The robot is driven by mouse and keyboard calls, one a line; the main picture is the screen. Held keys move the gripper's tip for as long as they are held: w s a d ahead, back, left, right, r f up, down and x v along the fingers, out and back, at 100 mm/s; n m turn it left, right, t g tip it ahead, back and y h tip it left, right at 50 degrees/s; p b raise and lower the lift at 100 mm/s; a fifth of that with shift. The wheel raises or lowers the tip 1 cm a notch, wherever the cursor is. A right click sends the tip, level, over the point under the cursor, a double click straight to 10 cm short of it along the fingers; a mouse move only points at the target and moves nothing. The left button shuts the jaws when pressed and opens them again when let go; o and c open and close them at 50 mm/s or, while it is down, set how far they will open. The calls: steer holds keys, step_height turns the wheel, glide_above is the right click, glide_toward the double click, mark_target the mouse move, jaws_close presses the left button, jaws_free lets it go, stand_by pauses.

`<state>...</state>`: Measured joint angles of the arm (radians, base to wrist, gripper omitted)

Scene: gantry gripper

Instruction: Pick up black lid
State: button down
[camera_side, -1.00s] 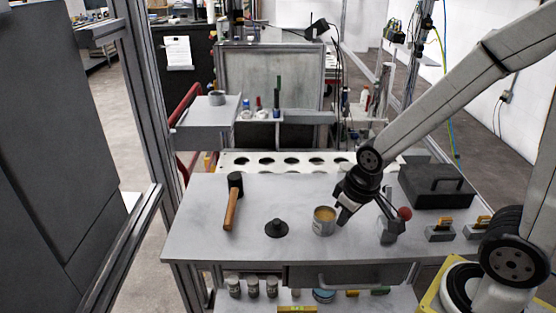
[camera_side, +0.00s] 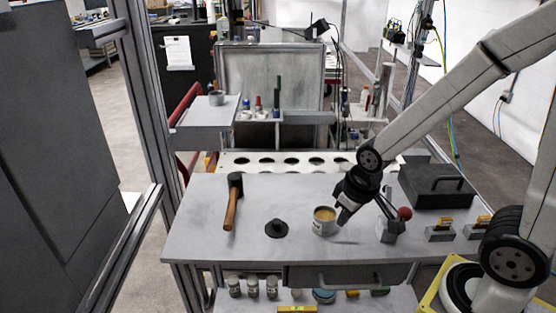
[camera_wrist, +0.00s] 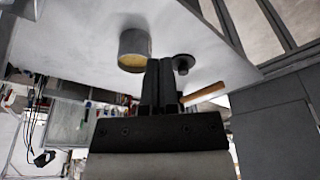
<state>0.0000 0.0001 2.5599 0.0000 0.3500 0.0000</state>
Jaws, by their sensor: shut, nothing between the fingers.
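The black lid (camera_side: 276,229) is a flat disc with a raised knob, lying on the grey table left of an open can. It also shows in the wrist view (camera_wrist: 183,62), just beyond the fingertips and to their right. My gripper (camera_side: 343,217) is shut and empty, above the table beside the can's right side in the side view. The lid is apart from it, with the can between them.
The can (camera_side: 324,221) with yellowish contents stands close to my gripper. A hammer (camera_side: 231,208) lies left of the lid. A grey stand with a red ball (camera_side: 392,226) and a black lidded box (camera_side: 437,187) are at right. The table front-left is clear.

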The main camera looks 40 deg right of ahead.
steer(key=shift+c, duration=1.4)
jaws_free()
steer(key=shift+w, duration=0.1)
steer(key=m+g+y, duration=0.1)
steer(key=m+g, duration=0.1)
steer(key=m, duration=2.3)
glide_above(277, 221)
steer(key=shift+s+d+f, duration=0.15)
steer(key=shift+d+f, duration=0.1)
steer(key=shift+f, duration=0.2)
steer(key=shift+s+d+f, duration=0.1)
steer(key=shift+d+f, duration=0.1)
steer(key=shift+f, duration=0.2)
steer(key=shift+f, duration=0.1)
steer(key=shift+w+a+f, duration=0.1)
steer(key=shift+a+f, duration=0.05)
steer(key=shift+f, duration=1.05)
